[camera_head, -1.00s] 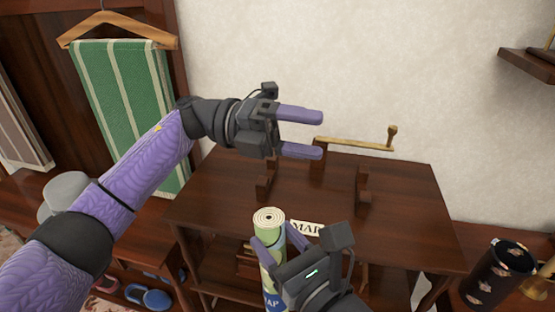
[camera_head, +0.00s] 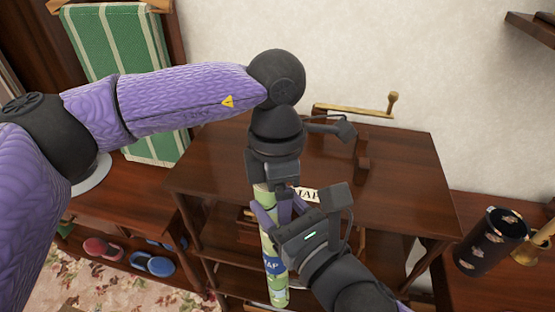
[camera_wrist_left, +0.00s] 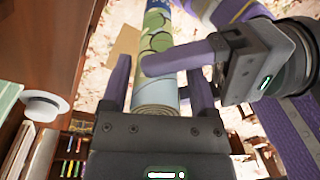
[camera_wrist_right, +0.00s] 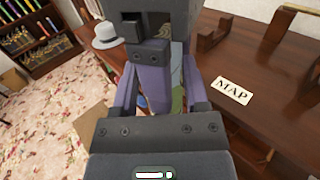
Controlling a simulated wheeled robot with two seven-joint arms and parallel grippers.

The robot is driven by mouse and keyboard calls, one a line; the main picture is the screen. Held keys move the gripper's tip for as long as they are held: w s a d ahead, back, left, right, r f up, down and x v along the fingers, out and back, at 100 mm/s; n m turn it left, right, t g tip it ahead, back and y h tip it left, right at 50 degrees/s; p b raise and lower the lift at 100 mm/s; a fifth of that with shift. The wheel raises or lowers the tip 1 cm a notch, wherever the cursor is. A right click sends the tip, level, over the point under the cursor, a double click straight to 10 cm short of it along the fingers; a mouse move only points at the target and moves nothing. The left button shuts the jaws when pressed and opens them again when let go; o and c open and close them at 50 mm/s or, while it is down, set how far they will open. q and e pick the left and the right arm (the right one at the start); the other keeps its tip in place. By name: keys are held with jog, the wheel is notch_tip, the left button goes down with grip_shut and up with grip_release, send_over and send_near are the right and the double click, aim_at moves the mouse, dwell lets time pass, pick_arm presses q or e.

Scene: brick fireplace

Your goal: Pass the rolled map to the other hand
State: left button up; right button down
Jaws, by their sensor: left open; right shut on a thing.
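The rolled map (camera_head: 275,268) is a green, cream and blue tube standing roughly upright in front of the shelf unit. My right gripper (camera_head: 268,212) is shut on it around its upper part. My left gripper (camera_head: 268,186) points down from above at the map's top end. In the left wrist view the map (camera_wrist_left: 158,85) runs between the left gripper's fingers (camera_wrist_left: 160,92), which are open on either side of it. In the right wrist view the left gripper hides most of the map.
A dark wooden shelf unit (camera_head: 400,190) holds a MAP label (camera_head: 308,195) and wooden cradle posts (camera_head: 362,170). A brass-coloured handle (camera_head: 355,112) lies behind. A dark decorated holder (camera_head: 490,242) stands at right. Slippers (camera_head: 152,264) rest on a low shelf at left.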

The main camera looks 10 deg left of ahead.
pick_arm(q)
jog(key=shift+f, duration=0.45)
